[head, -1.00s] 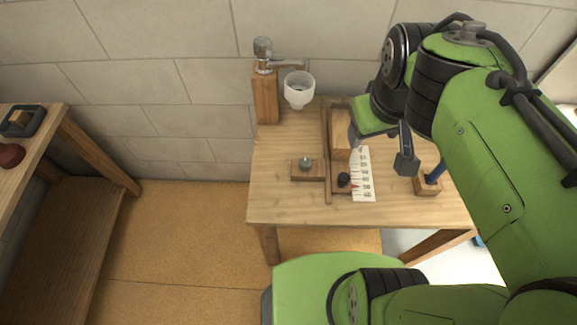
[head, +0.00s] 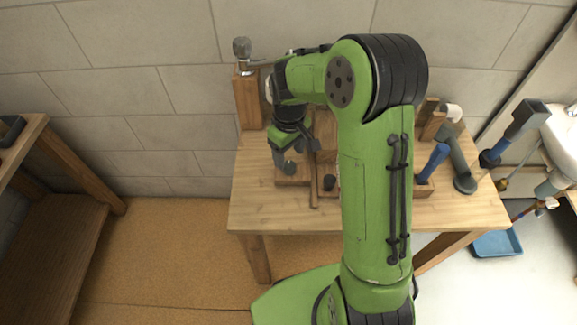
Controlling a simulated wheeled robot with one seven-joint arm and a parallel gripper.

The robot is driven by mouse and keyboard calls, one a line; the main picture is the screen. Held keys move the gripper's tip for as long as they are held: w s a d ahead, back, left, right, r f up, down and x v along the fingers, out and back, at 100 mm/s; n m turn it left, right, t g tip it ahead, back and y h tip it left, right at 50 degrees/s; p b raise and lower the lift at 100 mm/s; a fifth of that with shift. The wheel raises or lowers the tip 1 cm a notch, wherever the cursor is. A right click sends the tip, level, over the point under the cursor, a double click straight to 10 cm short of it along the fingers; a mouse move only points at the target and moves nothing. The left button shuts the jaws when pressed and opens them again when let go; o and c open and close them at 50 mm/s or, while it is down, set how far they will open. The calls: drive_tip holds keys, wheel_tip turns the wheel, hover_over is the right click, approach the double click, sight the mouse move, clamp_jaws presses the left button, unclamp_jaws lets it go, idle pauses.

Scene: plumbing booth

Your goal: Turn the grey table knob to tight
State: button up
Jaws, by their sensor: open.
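My gripper (head: 298,163) points down over the small wooden block (head: 291,182) on the table, with its two fingers apart. The grey knob sits on this block in the earlier view. Now my gripper covers it, and I cannot tell whether the fingers touch it or stand around it. A dark knob (head: 329,182) is just to the right, on a separate wooden base. The white marked card beside the dark knob is mostly hidden behind my arm.
A tap on a wooden post (head: 248,100) stands at the back left of the table (head: 260,215). A blue-handled tool (head: 433,162) and other tools stand on the right. A blue tray (head: 497,243) lies on the floor. The table's front left is clear.

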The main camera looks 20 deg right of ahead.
sight(289, 164)
wheel_tip(289, 164, down, 5)
drive_tip(key=shift+r+b, duration=0.2)
drive_tip(key=shift+b, duration=0.3)
drive_tip(key=c, duration=1)
drive_tip(key=shift+c, duration=0.2)
